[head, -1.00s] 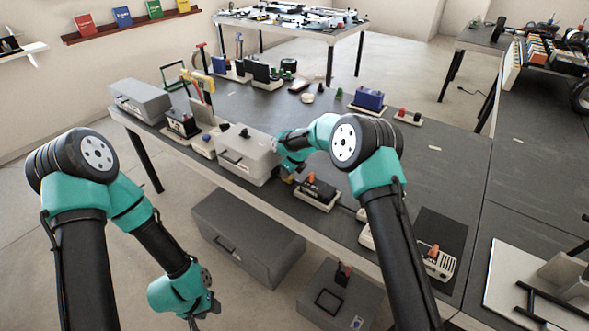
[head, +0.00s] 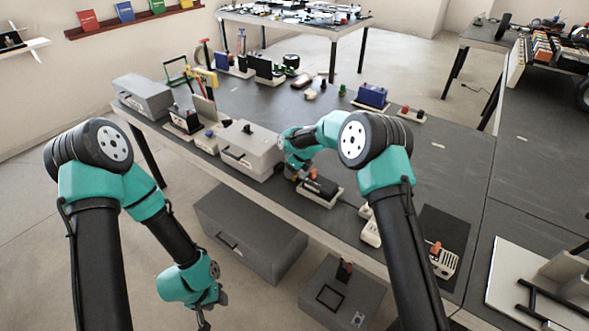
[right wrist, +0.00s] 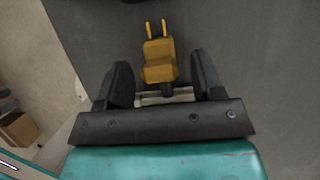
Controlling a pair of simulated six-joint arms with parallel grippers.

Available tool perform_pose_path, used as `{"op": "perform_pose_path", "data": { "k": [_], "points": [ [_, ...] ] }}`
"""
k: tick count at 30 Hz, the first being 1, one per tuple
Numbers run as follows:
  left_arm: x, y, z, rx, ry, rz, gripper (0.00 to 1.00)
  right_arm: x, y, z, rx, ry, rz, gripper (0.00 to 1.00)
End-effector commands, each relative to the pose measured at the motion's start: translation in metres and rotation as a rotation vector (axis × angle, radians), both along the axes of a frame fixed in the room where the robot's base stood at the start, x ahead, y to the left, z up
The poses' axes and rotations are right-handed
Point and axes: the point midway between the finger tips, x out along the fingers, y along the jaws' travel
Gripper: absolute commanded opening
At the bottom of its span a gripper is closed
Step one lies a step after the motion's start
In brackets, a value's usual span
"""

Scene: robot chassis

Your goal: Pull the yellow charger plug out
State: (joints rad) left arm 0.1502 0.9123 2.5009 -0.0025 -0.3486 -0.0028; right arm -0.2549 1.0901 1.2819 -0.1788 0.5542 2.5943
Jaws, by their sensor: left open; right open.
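The yellow charger plug (right wrist: 160,62) shows in the right wrist view, with two thin yellow parts at its far end. It lies between the fingers of my right gripper (right wrist: 160,76), which is open with a gap on either side of the plug. In the head view my right gripper (head: 297,167) is low over the table's front edge, beside a white strip with a black and orange block (head: 322,189); the plug is mostly hidden there. I cannot tell if it sits in a socket. My left gripper (head: 206,303) is open and empty, in front of the table.
A grey box (head: 248,152) stands left of my right gripper. A white block with an orange switch (head: 443,263) is to the right on the dark table (head: 420,160). A large grey case (head: 250,233) lies on the floor below. The table's middle is fairly clear.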

Motion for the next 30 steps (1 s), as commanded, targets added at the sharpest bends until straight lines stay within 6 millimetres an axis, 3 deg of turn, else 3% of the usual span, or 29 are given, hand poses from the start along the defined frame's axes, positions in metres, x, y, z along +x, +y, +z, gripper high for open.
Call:
{"op": "perform_pose_path", "data": {
  "k": [8,30],
  "points": [
    [0.0,0.0,0.0,0.0,0.0,0.0,0.43,-0.004,-0.006,0.02,0.001,-0.002,0.0,0.62],
    [0.0,0.0,0.0,0.0,0.0,0.0,0.43,-0.037,-0.048,0.145,0.001,-0.002,-0.002,0.62]
  ]
}}
